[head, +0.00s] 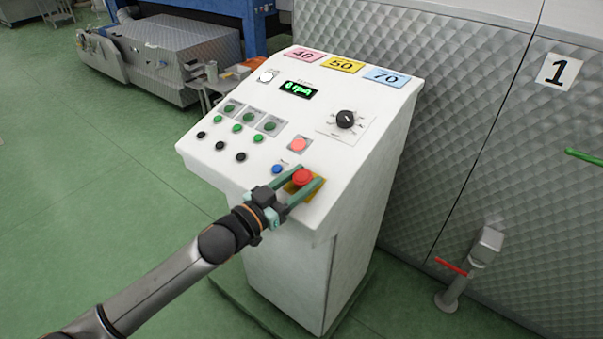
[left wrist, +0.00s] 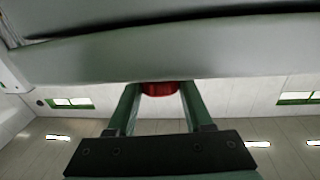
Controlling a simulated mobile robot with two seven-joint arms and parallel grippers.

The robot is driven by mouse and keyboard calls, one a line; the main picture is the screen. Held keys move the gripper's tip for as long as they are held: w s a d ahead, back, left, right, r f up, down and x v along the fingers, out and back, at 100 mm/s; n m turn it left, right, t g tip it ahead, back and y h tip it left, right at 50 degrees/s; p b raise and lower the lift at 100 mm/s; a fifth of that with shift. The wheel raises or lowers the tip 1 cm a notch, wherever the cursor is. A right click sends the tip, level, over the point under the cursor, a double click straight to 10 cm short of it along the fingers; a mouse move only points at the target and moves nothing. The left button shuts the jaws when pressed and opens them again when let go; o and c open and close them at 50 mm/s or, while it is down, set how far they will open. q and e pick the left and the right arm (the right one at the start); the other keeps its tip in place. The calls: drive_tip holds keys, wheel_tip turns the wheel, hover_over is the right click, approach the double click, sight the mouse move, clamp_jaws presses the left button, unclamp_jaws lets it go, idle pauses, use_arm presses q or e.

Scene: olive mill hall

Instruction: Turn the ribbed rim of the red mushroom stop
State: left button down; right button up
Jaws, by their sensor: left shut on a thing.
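The red mushroom stop (head: 303,176) sits on a yellow plate (head: 316,189) at the lower right of the white control panel's sloping face (head: 300,128). My left gripper (head: 302,179) has its two green fingers on either side of the stop, shut on its rim. In the left wrist view the red stop (left wrist: 159,89) shows between the fingertips, partly cut off by the panel's edge. The ribs on the rim are too small to make out. My right gripper is in neither view.
Close to the stop are a blue button (head: 277,169) and a lit pinkish button (head: 299,144). A black rotary knob (head: 346,119) and a green display reading about "0 rpm" (head: 298,88) sit higher up. A quilted metal wall (head: 450,130) stands behind the console.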

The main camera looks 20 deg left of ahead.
use_arm(q)
drive_tip(key=shift+f, duration=0.15)
idle(0.3)
drive_tip(key=shift+c, duration=1.5)
unclamp_jaws()
drive_tip(key=shift+w, duration=0.1)
drive_tip(key=b+v, duration=0.1)
drive_tip(key=v, duration=1.1)
drive_tip(key=shift+s+a+b, duration=0.2)
drive_tip(key=shift+b, duration=0.2)
